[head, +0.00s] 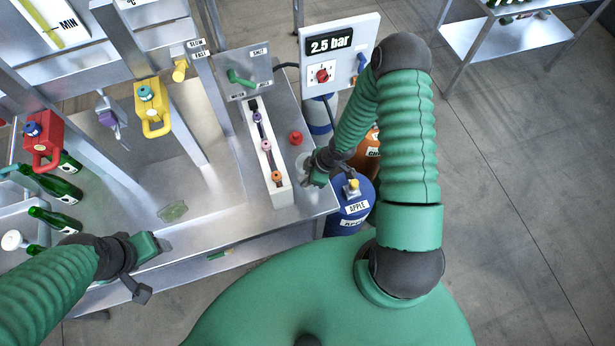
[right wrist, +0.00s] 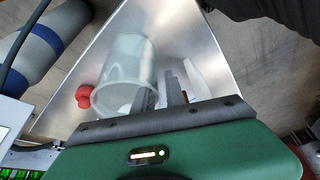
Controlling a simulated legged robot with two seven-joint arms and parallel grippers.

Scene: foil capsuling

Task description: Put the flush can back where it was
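The flush can, a translucent whitish open vessel (right wrist: 122,65), shows in the right wrist view with its round rim toward the camera, at the steel bench's right end. In the head view it is a faint pale shape (head: 301,161) beside my right gripper (head: 317,168). My right gripper's dark fingers (right wrist: 163,91) are at the can's right side, one overlapping its wall. I cannot tell whether they are closed on it. My left gripper (head: 158,244) is over the bench's front edge, apart from the can; its finger gap is unclear.
A red knob (head: 295,138) stands close to the can. A white rack (head: 262,155) with coloured rings lies to its left. The blue apple keg (head: 350,205) stands off the bench's right edge. Green bottles (head: 55,220) lie at the left.

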